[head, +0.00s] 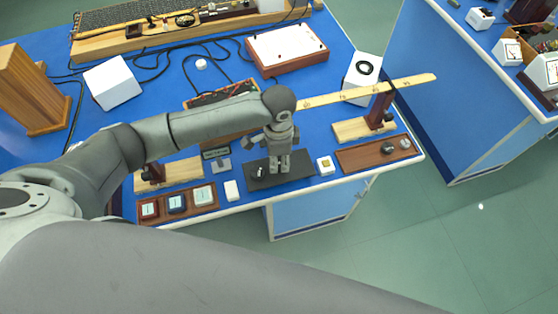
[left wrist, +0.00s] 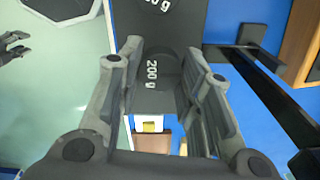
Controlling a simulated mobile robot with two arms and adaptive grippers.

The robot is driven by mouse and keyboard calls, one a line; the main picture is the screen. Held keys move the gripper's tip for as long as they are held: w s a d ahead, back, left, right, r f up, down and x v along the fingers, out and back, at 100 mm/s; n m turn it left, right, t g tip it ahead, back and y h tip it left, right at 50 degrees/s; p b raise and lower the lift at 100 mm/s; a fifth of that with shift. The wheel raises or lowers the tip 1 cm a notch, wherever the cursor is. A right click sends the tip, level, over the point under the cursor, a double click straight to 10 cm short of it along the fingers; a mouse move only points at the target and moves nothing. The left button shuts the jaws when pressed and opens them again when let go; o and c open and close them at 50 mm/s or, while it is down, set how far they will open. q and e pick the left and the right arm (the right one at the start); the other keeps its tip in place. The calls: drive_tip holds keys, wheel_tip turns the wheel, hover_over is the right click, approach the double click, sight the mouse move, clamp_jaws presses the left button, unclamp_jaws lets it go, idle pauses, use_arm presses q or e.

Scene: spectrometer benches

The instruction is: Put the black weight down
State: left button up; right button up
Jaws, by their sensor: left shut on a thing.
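My left gripper (head: 279,165) points down over the dark mat (head: 305,169) at the bench's front edge; it also shows in the left wrist view (left wrist: 165,85). It is shut on a black weight (left wrist: 153,100) marked 200 g, which sits between the two fingers. In the head view the fingers mostly hide this weight, and I cannot tell whether its base touches the mat. Another dark piece with a cut-off white gram marking (left wrist: 157,4) shows beyond it. A dark jointed part (left wrist: 12,45) at the wrist view's left edge seems to be my right gripper, partly cut off.
A white block (head: 232,190) and a tray of small square pieces (head: 149,209) lie left of the mat. A small white box (head: 326,165) and a brown board (head: 350,157) lie to its right. A wooden ruler (head: 410,81) sits behind, above the bench.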

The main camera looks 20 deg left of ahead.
sight(279, 162)
use_arm(q)
wheel_tip(279, 162, down, 2)
drive_tip(key=shift+f, duration=0.2)
drive_tip(key=shift+d, duration=0.1)
drive_tip(key=shift+s, duration=0.1)
drive_tip(key=o, duration=1.2)
drive_tip(key=shift+f, duration=0.1)
drive_tip(key=shift+c, duration=0.2)
wheel_tip(279, 162, up, 12)
drive_tip(key=b, duration=0.1)
